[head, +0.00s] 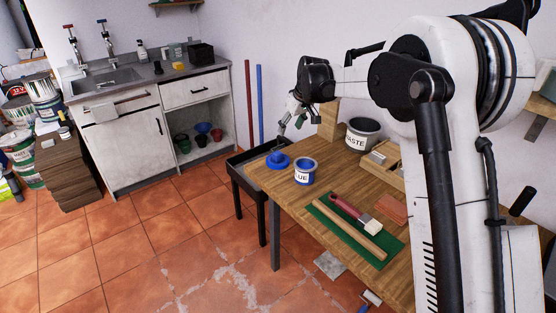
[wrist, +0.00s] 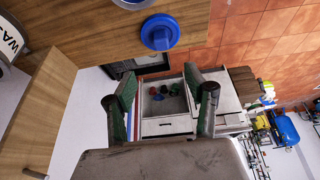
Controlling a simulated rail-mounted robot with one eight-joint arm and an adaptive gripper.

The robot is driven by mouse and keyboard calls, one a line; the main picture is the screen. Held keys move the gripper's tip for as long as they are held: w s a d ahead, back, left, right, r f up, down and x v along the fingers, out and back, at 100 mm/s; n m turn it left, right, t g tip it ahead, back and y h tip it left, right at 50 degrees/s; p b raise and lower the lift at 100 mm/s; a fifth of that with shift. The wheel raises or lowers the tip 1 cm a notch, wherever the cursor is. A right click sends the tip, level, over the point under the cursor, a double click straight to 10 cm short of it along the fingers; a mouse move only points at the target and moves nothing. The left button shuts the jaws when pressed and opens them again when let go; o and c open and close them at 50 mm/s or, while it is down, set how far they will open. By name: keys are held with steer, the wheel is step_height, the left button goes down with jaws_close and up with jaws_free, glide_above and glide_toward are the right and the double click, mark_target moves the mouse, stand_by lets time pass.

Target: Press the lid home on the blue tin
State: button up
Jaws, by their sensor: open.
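The blue tin (head: 305,174) stands upright on the wooden table (head: 285,190), with its label facing the head camera; its rim shows at the top. A round blue lid (head: 278,161) with a raised grip lies on the table to the left of the tin, apart from it. The lid also shows at the top of the wrist view (wrist: 160,33), with part of the tin (wrist: 133,3) cut off at the upper edge. My gripper (head: 290,124) is open and empty, above and behind the lid. Its two fingers (wrist: 165,100) are spread wide in the wrist view.
A waste tin (head: 363,135) stands behind the blue tin, near a wooden block (head: 328,120). A green mat (head: 333,220) with a wooden rod and a red-handled brush lies in front. A black-framed stand (head: 233,163) adjoins the table's left end. The sink counter is beyond.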

step_height(320, 180, down, 3)
steer(key=w+a, duration=0.2)
glide_above(278, 153)
steer(key=s+d, duration=0.1)
step_height(278, 153, down, 7)
steer(key=shift+f, duration=0.1)
steer(key=shift+x, duration=3.05)
steer(key=shift+s+d, duration=0.2)
steer(key=c, duration=1)
steer(key=shift+c, duration=0.2)
